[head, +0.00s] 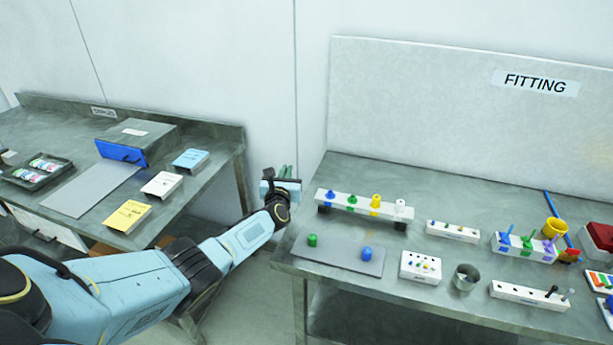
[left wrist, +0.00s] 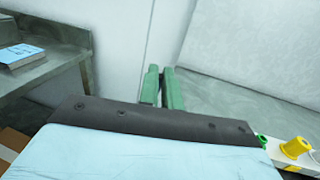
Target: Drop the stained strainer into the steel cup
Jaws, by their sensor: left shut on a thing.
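The steel cup (head: 467,277) stands upright on the right-hand bench, near its front edge. My left gripper (head: 288,172) is raised in the gap between the two benches, left of the cup and well apart from it. Its green fingers (left wrist: 162,88) show in the left wrist view, close together. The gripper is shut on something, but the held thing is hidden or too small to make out. I cannot pick out a stained strainer in either view. My right gripper is not in view.
The right bench (head: 300,258) carries a long white rack (head: 362,207) with coloured pieces, a grey mat (head: 338,256), small white blocks (head: 420,267) and a yellow cup (head: 556,229). The left bench holds a dark tray (head: 37,171) and a yellow pad (head: 127,216).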

